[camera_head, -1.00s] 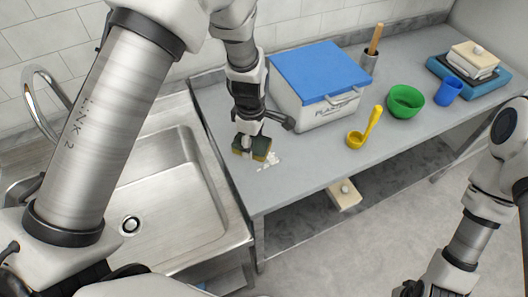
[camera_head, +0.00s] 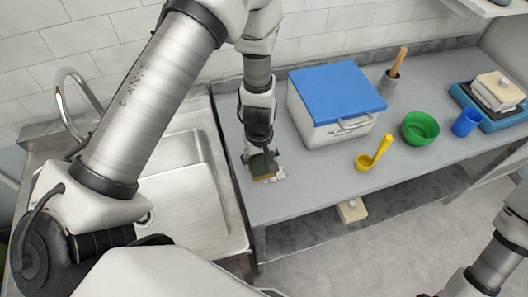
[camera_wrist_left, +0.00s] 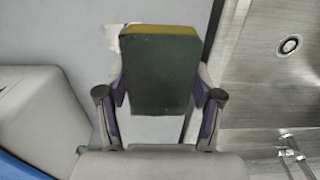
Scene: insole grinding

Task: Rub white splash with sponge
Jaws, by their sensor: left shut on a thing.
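My left gripper (camera_head: 261,160) is shut on a sponge (camera_head: 263,167) with a dark green face and a yellow layer. The sponge is at the counter's left end, over the white splash (camera_head: 279,174). The splash shows only at the sponge's right side; the rest is hidden. In the left wrist view the sponge (camera_wrist_left: 160,75) sits between the two fingers of the gripper (camera_wrist_left: 160,100), and some white splash (camera_wrist_left: 113,38) shows at its left edge. I cannot tell if the sponge touches the counter. My right gripper is out of view; only part of my right arm shows.
A white box with a blue lid (camera_head: 335,105) stands right of the sponge. A yellow ladle (camera_head: 375,156), green bowl (camera_head: 420,128), blue cup (camera_head: 467,122) and a holder with a wooden handle (camera_head: 391,82) stand farther right. A steel sink (camera_head: 185,190) is at left.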

